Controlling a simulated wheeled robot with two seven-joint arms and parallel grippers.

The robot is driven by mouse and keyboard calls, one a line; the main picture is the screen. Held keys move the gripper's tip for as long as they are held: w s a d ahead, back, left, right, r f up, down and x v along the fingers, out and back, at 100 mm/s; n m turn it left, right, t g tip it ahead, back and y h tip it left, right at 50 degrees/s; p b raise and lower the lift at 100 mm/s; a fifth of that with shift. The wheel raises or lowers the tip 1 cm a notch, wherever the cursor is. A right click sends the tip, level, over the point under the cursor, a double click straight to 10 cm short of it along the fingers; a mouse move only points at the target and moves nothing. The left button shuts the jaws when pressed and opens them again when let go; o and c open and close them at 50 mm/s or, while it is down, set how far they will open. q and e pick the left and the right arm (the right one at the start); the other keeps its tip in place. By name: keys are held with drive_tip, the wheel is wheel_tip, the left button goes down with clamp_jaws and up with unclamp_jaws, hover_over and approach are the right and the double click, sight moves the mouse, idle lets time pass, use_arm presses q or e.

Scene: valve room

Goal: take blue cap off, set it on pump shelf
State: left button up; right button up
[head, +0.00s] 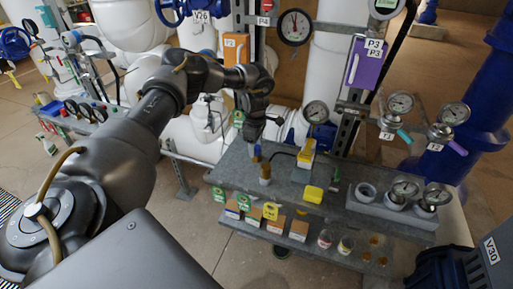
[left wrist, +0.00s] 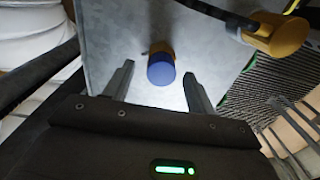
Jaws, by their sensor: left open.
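The blue cap (left wrist: 161,75) sits on the end of a brass-coloured fitting, which shows just behind it in the left wrist view. In the head view the cap (head: 257,151) is small, just below my left gripper (head: 251,137). My left gripper is open; in the left wrist view its two fingers (left wrist: 159,69) stand on either side of the cap with a gap on both sides. The grey pump shelf (head: 225,168) lies below and behind the cap. My right gripper is not in view.
A second brass-coloured fitting (head: 265,173) stands close by; a dark hose runs to a brass piece (left wrist: 276,36) in the left wrist view.

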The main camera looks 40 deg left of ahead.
use_arm(q)
drive_tip(key=shift+f, duration=0.4)
drive_tip(key=shift+c, duration=0.2)
drive_tip(key=c, duration=0.9)
drive_tip(key=shift+c, duration=0.2)
drive_tip(key=shift+r, duration=0.15)
